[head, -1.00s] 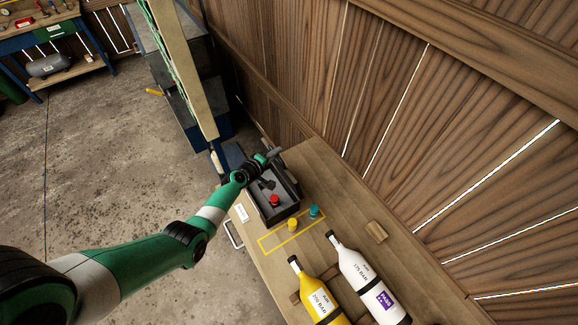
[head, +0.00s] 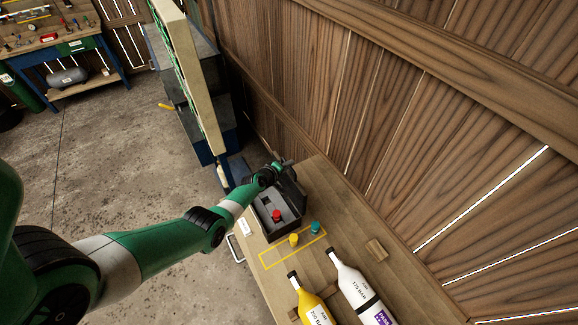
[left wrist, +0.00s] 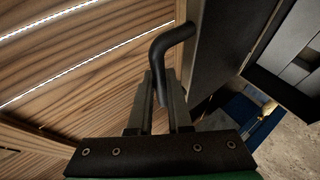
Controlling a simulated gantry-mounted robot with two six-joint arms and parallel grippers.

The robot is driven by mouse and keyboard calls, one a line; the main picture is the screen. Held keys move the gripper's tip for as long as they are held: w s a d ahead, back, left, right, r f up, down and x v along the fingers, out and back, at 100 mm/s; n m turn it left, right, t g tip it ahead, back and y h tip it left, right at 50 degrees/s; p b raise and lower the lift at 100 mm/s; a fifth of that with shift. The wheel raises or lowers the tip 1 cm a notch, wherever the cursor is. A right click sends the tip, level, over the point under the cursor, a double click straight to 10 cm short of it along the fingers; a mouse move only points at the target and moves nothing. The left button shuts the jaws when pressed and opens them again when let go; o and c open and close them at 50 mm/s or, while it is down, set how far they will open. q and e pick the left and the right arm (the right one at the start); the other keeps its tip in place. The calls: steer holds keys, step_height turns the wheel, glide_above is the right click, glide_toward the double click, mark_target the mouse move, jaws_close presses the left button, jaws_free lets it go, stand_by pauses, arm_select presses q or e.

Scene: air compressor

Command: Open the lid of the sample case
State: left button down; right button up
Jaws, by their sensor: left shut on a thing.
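The sample case (head: 265,224) is a dark box on the wooden bench, with a red-capped item (head: 277,215) visible inside. Its lid (head: 293,188) stands raised along the side by the plank wall; the lid shows as a dark panel in the left wrist view (left wrist: 228,45). My left gripper (head: 281,164) is at the lid's far end. In the left wrist view my left gripper (left wrist: 165,100) is shut on the bent black lid handle (left wrist: 168,45), which sits between its fingers. The arm hides part of the case's far end. My right gripper is not in view.
A yellow-capped item (head: 294,239) and a teal-capped item (head: 315,228) stand by a yellow outline in front of the case. The plank wall (head: 400,130) rises close behind the bench.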

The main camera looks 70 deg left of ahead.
arm_select(q)
steer(key=c, duration=0.8)
jaws_free()
steer(key=shift+c, duration=0.2)
steer(key=p+v, duration=0.5)
steer(key=v, duration=0.6)
steer(key=shift+s+r, duration=0.2)
steer(key=shift+r, duration=0.05)
steer(key=shift+d, duration=0.1)
